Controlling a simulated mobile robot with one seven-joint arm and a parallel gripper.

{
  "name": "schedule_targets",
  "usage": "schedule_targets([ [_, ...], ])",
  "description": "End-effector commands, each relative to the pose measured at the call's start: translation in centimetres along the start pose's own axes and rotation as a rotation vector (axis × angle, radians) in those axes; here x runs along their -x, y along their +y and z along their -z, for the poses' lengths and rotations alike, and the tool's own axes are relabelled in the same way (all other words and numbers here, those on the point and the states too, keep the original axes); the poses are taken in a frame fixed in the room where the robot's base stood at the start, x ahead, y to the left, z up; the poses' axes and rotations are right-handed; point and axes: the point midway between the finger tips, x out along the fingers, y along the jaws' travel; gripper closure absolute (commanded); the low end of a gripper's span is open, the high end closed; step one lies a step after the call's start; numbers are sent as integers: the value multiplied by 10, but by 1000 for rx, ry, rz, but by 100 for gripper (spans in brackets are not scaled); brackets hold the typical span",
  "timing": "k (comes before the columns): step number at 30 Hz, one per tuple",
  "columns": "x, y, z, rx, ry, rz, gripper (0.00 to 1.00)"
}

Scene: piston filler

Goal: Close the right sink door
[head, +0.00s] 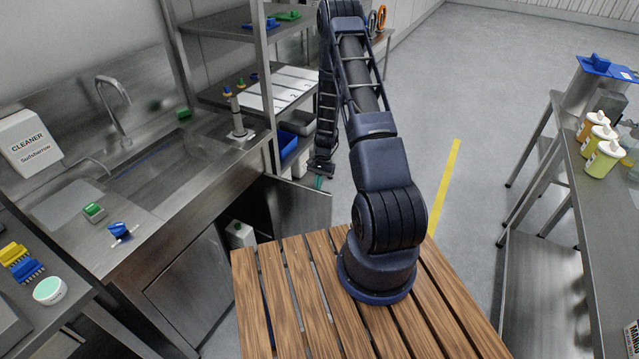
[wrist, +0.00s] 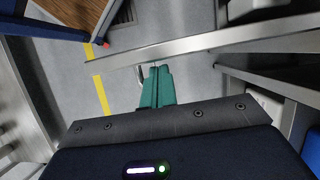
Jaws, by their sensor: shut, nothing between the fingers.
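The right sink door (head: 303,205) is a steel panel standing open, swung out from the sink cabinet, in the head view. My gripper (head: 318,183) is shut and empty, pointing down near the free outer end of the door. In the wrist view its teal fingers (wrist: 156,84) are together, close to a long steel edge (wrist: 205,42) that looks like the door's top. I cannot tell whether they touch it. The left sink door (head: 190,285) looks closed.
A white container (head: 240,235) stands inside the open cabinet. A steel shelf rack (head: 270,115) with blue bins stands right behind the door. My wooden-slatted base top (head: 300,300) is in front of the cabinet. Grey floor with a yellow line (head: 445,185) is clear to the right.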

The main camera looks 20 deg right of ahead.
Motion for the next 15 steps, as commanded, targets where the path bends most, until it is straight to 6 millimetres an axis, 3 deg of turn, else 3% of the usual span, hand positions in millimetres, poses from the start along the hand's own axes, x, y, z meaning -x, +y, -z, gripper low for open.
schedule_targets([
  [9,0,0,-1,-3,0,1,100],
  [15,-5,1,-13,-46,-1,18,100],
])
